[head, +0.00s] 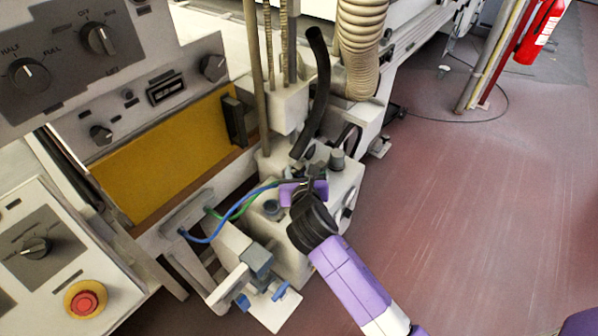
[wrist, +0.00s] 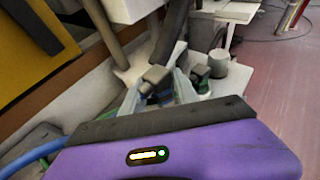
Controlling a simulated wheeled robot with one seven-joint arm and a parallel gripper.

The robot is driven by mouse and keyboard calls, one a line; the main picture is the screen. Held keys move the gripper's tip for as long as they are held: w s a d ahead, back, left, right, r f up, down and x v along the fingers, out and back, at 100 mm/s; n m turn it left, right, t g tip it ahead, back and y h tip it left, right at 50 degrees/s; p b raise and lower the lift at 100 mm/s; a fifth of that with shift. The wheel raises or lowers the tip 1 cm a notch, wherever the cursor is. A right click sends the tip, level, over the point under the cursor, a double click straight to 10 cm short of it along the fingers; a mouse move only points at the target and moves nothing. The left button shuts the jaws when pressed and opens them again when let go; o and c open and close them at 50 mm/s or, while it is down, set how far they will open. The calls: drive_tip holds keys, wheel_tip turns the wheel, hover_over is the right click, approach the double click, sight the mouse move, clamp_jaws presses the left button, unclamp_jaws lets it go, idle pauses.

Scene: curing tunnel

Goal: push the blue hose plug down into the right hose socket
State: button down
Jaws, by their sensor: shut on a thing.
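My gripper (head: 312,176) is over the top of the pale block in the head view, and its fingers also show in the wrist view (wrist: 158,92). They are closed around a dark grey plug body with a bluish lower part, the blue hose plug (wrist: 154,80). The blue hose (head: 228,214) arches from the lower left to the gripper; it also shows in the wrist view (wrist: 32,156). My gripper hides the plug in the head view. The right hose socket is hidden, so I cannot tell whether the plug is in it or above it.
A green hose (head: 226,212) runs beside the blue one. A grey cylindrical knob (wrist: 218,64) and a dark, greenish fitting (wrist: 201,78) stand right of the fingers. A black hose (head: 314,90) hangs behind. The pale block (head: 291,240) has blue-handled valves (head: 279,291) in front. Open floor lies right.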

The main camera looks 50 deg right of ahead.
drive_tip(key=shift+f+b, duration=1.55)
drive_tip(key=shift+b, duration=0.25)
drive_tip(key=shift+f+b, duration=0.35)
drive_tip(key=shift+f, duration=0.75)
drive_tip(key=shift+f, duration=0.4)
drive_tip(key=c, duration=0.8)
unclamp_jaws()
drive_tip(key=shift+c, duration=0.2)
drive_tip(key=shift+v, duration=3.9)
